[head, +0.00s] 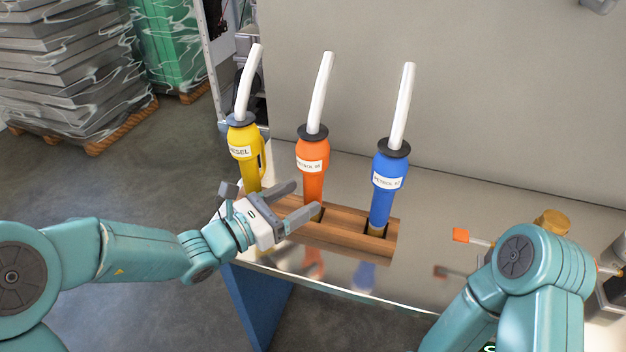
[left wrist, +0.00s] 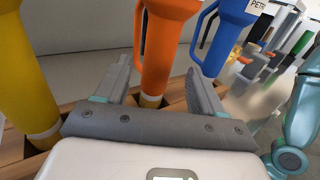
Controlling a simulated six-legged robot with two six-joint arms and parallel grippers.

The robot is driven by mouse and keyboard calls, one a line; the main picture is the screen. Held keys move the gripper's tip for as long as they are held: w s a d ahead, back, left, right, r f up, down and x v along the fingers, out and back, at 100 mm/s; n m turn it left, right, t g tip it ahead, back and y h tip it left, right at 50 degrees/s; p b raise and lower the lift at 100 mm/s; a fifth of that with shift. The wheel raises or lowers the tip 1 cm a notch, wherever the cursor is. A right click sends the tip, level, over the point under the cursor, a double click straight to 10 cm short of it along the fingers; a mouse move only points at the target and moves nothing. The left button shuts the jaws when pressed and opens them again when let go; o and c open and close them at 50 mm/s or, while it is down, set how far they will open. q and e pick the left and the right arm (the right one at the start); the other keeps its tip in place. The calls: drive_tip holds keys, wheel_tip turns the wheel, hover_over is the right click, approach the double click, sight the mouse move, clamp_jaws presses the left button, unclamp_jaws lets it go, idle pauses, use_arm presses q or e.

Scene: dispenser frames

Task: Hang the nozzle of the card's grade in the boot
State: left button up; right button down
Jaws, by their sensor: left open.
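Three nozzles with white spouts stand upright in a wooden rack (head: 345,248): a yellow one labelled DIESEL (head: 243,150), an orange PETROL one (head: 312,150) and a blue PETROL one (head: 388,190). The numbers on the PETROL labels are too small to read surely. My left gripper (head: 308,198) is open at the lower part of the orange nozzle. In the left wrist view the orange nozzle (left wrist: 160,45) shows between the two fingers (left wrist: 160,78); I cannot tell whether they touch it. My right gripper is not in view. I cannot make out the card or the boot.
The rack stands on a shiny metal counter (head: 440,215) with a grey wall behind. An orange-tipped lever (head: 461,235) and a brass-coloured piece (head: 552,222) are at the right, near my right arm. The yellow and blue nozzles stand close on either side of the orange one.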

sight(305, 191)
use_arm(q)
drive_tip(key=x, duration=0.5)
drive_tip(key=shift+w+a+r, duration=0.1)
drive_tip(key=shift+r, duration=0.05)
drive_tip(key=shift+c, duration=0.3)
clamp_jaws()
drive_tip(key=shift+r, duration=0.25)
